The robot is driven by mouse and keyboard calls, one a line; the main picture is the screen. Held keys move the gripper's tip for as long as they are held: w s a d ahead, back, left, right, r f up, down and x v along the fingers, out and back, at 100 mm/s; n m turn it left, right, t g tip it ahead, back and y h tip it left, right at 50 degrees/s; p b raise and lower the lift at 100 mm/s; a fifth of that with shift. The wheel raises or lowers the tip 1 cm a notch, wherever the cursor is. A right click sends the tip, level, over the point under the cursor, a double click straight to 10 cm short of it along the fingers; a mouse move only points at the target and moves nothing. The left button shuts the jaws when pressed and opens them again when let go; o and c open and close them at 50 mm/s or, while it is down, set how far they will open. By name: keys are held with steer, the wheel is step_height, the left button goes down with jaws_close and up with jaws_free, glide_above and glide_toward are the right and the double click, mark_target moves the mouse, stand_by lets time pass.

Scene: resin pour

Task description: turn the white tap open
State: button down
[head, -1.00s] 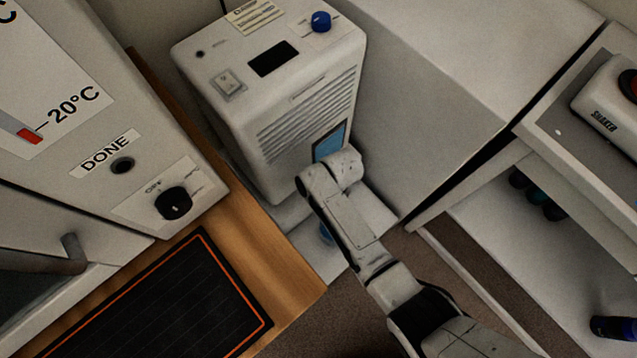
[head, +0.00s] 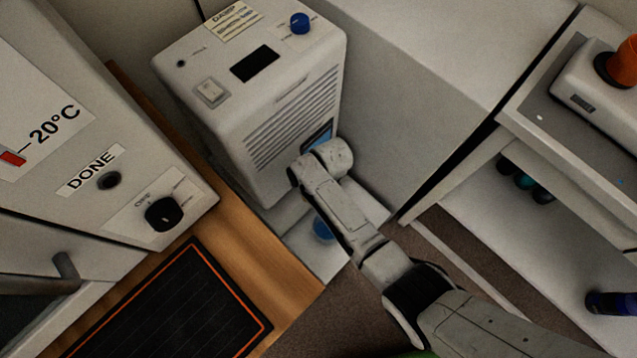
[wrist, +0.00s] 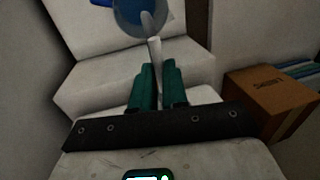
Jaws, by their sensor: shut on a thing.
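The white tap (wrist: 154,50) shows in the wrist view as a slim pale lever running up from between my fingertips toward a bluish round container (wrist: 138,18). My gripper (wrist: 157,72) has teal fingers and is shut on the lower end of this lever. How far the tap is turned cannot be told. In the head view my arm hides the gripper and tap, in front of the white machine (head: 295,120) with a blue window (head: 318,137). A blue round thing (head: 322,228) shows low beside my arm.
A cardboard box (wrist: 270,100) stands right of my gripper in the wrist view. In the head view, a wooden bench (head: 275,265) with a black orange-edged mat (head: 170,310) lies left. A white shelf unit (head: 570,215) stands right. Bare floor (head: 310,325) shows between.

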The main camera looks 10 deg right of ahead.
steer(key=c, duration=1.1)
jaws_free()
steer(key=shift+c, duration=0.2)
step_height(320, 180, up, 11)
steer(key=w+d+p, duration=0.1)
steer(key=p, duration=0.1)
steer(key=shift+w+d+f, duration=0.15)
steer(key=shift+d+f, duration=0.05)
steer(key=shift+d, duration=0.2)
steer(key=s+d+r+m+t+h, duration=0.1)
steer(key=s+d+r+m, duration=0.2)
steer(key=s+d+r, duration=0.3)
steer(key=s+d+r+m+t+h+p, duration=0.1)
steer(key=s+d+r+m, duration=0.3)
steer(key=s+d, duration=0.9)
steer(key=shift+s+d+r, duration=0.35)
steer(key=shift+s+r, duration=0.5)
steer(key=shift+s, duration=0.4)
